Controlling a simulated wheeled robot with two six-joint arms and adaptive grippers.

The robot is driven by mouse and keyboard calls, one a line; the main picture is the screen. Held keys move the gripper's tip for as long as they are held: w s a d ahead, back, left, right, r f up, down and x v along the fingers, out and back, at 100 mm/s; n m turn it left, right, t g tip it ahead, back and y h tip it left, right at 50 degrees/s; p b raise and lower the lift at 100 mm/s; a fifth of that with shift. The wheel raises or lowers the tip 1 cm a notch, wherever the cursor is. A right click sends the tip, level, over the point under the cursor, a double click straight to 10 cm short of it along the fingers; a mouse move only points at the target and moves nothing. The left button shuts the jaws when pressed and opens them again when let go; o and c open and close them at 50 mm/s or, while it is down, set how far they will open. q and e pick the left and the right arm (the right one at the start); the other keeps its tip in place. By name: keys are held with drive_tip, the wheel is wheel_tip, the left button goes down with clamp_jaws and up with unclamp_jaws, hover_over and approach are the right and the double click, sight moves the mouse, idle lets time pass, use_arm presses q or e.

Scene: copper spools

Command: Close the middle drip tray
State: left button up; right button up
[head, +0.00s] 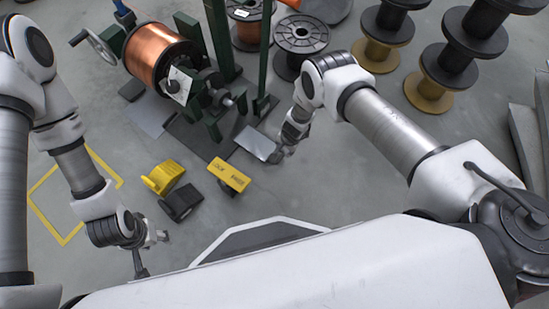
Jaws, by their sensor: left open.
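Flat trays lie low around the foot of the green-framed winding machine: a grey one on the left (148,119), a dark one in the middle (190,136), and a light grey one on the right (256,142). I take the dark one as the middle drip tray, but cannot tell for sure how far out it is. My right gripper (278,155) is at the light grey tray's right end; its fingers are too small to read, and contact is unclear. My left gripper (150,252) is open and empty over the floor at lower left, well apart from the trays.
A copper spool (161,55) sits in the machine, with a handwheel (93,47) at its left. Yellow (163,177) and black (181,202) objects and a yellow block (229,174) stand in front. Black spools (447,66) stack at upper right. Floor is clear at centre right.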

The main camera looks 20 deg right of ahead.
sight(281, 157)
drive_tip(key=f+b, duration=0.2)
drive_tip(key=b, duration=0.1)
drive_tip(key=f+b, duration=0.6)
drive_tip(key=b, duration=0.1)
drive_tip(key=shift+w+a, duration=0.3)
drive_tip(key=shift+a, duration=0.05)
drive_tip(key=shift+r, duration=0.15)
clamp_jaws()
